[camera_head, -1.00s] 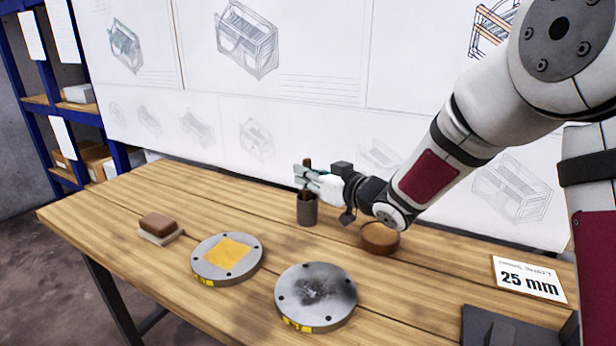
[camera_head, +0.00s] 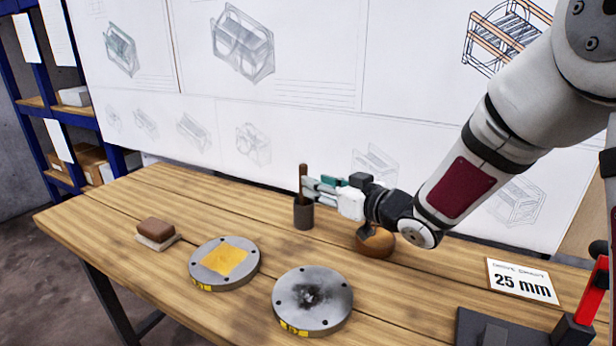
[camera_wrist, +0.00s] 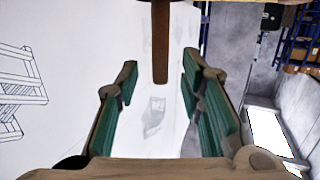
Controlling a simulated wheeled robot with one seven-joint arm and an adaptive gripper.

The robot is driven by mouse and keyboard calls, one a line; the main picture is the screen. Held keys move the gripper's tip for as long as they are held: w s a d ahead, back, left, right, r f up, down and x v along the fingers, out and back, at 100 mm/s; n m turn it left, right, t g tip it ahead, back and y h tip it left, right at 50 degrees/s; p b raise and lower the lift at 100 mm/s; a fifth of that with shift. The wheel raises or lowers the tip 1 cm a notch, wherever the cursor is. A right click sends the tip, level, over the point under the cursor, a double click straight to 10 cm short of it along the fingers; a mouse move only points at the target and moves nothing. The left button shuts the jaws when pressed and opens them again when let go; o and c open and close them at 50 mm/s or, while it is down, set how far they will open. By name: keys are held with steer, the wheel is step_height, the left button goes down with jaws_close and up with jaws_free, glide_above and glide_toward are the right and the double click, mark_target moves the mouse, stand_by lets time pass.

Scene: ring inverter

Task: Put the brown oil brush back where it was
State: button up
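The brown oil brush (camera_head: 303,181) stands upright in a dark cylindrical cup (camera_head: 303,214) at the back of the table, with its handle sticking up above the rim. The brown handle also shows at the top middle of the wrist view (camera_wrist: 160,45), ahead of my fingers and apart from them. My gripper (camera_head: 312,187) is just right of the handle in the head view, level with it. In the wrist view my gripper (camera_wrist: 158,105) has its two green-padded fingers spread apart with nothing between them. The brush's lower end is hidden inside the cup.
A round brown bowl (camera_head: 376,243) sits below my wrist. Two metal flanges, one with a yellow patch (camera_head: 224,262) and one with a dark smudge (camera_head: 312,300), lie in front. A brown block (camera_head: 156,231) is at the left.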

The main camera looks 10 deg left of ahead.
steer(key=p+v, duration=0.1)
steer(key=v, duration=0.5)
steer(key=shift+s, duration=0.15)
steer(key=shift+d+r, duration=0.1)
steer(key=shift+d, duration=0.05)
steer(key=s+d+r+m+h, duration=0.2)
steer(key=d+m+h, duration=0.2)
steer(key=d+h, duration=0.6)
steer(key=s+d+m+g+h, duration=0.2)
steer(key=s+d+m+h, duration=0.1)
steer(key=s+d, duration=0.6)
steer(key=s+f+m+g, duration=0.1)
steer(key=s+g, duration=0.8)
steer(key=s, duration=2.1)
steer(key=shift+a+f+m+y, duration=0.3)
steer(key=shift+a+m, duration=0.15)
steer(key=shift+m, duration=0.35)
